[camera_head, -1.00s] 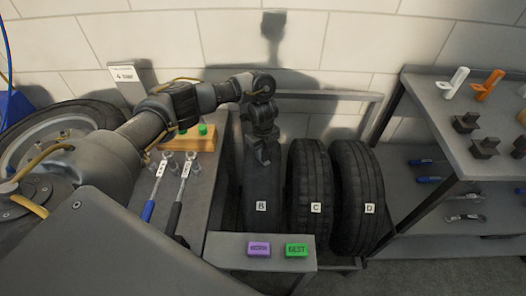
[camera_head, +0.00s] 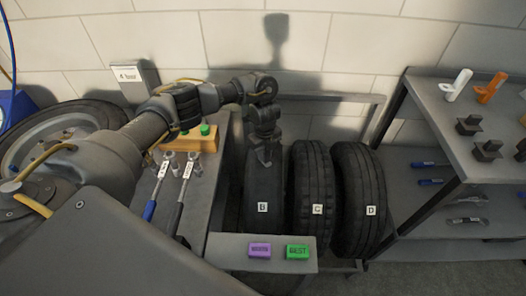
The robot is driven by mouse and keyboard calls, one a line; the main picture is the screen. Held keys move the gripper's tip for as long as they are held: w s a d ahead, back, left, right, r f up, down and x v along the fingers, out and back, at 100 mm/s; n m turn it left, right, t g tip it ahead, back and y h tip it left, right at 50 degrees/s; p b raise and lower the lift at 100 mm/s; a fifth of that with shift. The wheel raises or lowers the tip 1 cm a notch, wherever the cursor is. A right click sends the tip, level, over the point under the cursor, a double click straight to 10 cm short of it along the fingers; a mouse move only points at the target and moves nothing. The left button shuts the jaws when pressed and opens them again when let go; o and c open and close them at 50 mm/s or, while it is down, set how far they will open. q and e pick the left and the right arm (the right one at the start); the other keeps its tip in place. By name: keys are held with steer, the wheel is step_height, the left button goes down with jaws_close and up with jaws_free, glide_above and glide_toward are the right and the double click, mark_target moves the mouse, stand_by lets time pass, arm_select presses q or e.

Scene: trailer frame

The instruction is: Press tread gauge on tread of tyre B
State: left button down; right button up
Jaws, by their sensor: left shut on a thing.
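Tyre B (camera_head: 263,190) stands upright at the left of a row of three tyres in a rack, with a white label B on its tread. My left gripper (camera_head: 265,160) points down at the top part of the tread of tyre B. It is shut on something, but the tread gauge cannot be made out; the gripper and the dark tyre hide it. Whether it touches the tread I cannot tell. My right gripper is not in view.
Tyre C (camera_head: 315,185) and tyre D (camera_head: 358,185) stand close to the right of tyre B. A shelf in front holds a purple block (camera_head: 260,250) and a green block (camera_head: 298,252). A bench (camera_head: 205,200) with tools is at left, a shelf unit (camera_head: 450,130) at right.

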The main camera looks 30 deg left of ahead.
arm_select(q)
step_height(320, 180, up, 6)
steer(key=p, duration=0.6)
stand_by(0.7)
